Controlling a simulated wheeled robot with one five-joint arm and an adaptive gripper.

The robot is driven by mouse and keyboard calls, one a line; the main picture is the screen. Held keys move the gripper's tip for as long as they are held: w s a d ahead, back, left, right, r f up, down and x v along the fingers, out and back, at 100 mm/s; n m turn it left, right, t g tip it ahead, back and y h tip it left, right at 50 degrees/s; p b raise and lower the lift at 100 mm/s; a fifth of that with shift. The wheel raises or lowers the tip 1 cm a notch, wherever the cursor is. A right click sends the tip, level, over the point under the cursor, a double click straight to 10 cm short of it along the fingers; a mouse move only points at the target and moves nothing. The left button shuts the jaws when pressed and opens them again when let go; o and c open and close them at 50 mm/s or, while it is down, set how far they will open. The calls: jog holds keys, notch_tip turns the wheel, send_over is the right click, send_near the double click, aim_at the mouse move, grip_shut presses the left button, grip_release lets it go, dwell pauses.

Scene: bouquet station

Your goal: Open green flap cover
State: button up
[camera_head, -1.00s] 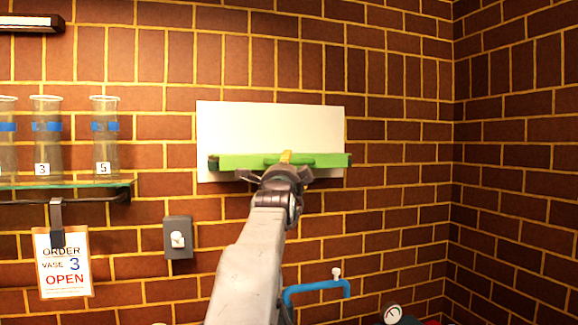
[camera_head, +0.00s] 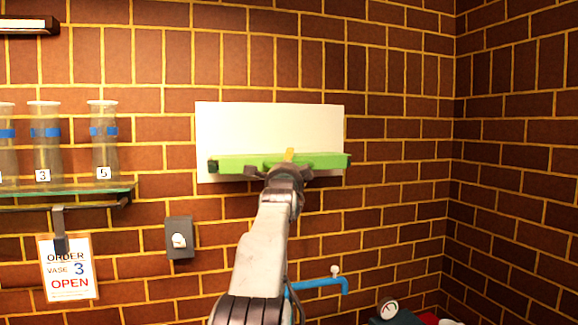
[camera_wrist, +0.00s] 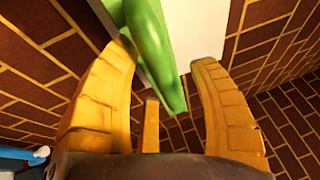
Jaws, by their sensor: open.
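The green flap cover (camera_head: 230,161) is a long bar across the lower part of a white panel (camera_head: 270,125) on the brick wall. My gripper (camera_head: 288,158) is at the middle of the flap in the head view, and my arm hides part of its lower edge. In the wrist view, the green flap (camera_wrist: 155,50) lies between the two yellow fingers of my gripper (camera_wrist: 165,75), with the white panel (camera_wrist: 195,30) behind. The fingers are spread apart. I cannot tell whether either finger touches the flap.
Several clear vases with blue bands, one labelled 5 (camera_head: 104,140), stand on a glass shelf (camera_head: 70,188) at left. An order sign (camera_head: 68,270) hangs below. A grey switch box (camera_head: 179,238), a blue pipe (camera_head: 320,284) and a gauge (camera_head: 389,309) are lower down.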

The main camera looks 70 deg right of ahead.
jog(key=shift+c, duration=0.3)
grip_shut()
dwell(0.4)
